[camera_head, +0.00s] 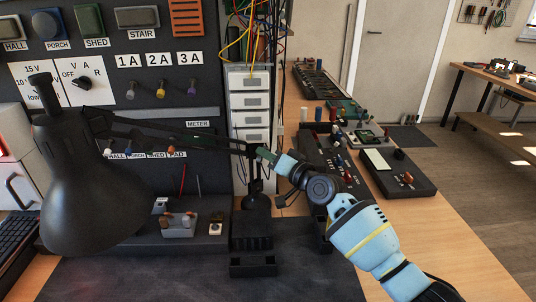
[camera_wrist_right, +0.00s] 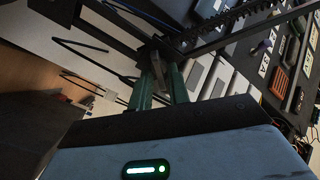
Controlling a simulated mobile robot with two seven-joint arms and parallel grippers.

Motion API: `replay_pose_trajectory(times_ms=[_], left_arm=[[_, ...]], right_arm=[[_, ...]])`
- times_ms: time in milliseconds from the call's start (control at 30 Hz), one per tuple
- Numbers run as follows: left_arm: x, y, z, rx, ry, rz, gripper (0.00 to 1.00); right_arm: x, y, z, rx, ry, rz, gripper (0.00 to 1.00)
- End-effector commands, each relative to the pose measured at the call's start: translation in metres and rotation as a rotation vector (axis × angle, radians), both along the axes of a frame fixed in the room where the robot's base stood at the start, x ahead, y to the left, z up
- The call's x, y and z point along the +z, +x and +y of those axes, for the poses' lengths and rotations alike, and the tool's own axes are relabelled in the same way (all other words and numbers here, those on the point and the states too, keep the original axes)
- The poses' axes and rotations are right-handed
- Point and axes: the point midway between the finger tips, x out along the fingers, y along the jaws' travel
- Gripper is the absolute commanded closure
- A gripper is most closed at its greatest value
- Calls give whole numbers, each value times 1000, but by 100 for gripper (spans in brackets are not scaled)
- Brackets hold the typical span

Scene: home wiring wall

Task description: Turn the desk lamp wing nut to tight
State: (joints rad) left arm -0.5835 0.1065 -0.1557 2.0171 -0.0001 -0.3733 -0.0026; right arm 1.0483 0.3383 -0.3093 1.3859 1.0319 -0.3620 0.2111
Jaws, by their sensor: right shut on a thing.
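The desk lamp (camera_head: 85,185) is black, with a big shade at the left and a jointed arm running right to a post above its base (camera_head: 251,230). My right gripper (camera_head: 262,154) reaches in from the right to the joint at the top of that post. In the right wrist view, its green fingers (camera_wrist_right: 160,72) are shut on a small grey piece at the lamp joint, which I take to be the wing nut (camera_wrist_right: 157,52). The fingers hide most of it, so its turn angle cannot be read. My left gripper is not in view.
A dark wall panel (camera_head: 150,105) with labelled switches and knobs stands behind the lamp. White drawers (camera_head: 250,101) and coloured wires are close behind my right gripper. Black trays with parts (camera_head: 398,172) lie to the right. The mat (camera_head: 310,276) in front is mostly clear.

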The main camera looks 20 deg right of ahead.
Motion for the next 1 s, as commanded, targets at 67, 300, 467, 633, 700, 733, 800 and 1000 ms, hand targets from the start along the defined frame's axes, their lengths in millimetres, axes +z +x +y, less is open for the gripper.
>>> replay_pose_trajectory(times_ms=[67, 300, 467, 633, 700, 733, 800, 1000], left_arm=[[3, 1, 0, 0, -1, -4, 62], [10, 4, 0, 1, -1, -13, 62], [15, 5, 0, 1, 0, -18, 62], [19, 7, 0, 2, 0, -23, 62], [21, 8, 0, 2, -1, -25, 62], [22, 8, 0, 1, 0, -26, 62], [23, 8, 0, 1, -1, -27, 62], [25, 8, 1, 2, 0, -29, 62]], right_arm=[[0, 0, 1, 1, 67, 31, 100], [-1, 0, 0, 1, 275, 127, 100], [-1, 0, 0, 2, 411, 187, 100], [-2, 0, 0, 2, 538, 244, 100], [-2, 0, -1, 1, 582, 263, 100], [-2, 0, 0, 2, 598, 271, 100], [-3, 0, 0, 2, 637, 290, 100], [-4, 0, -1, 2, 713, 325, 100]])
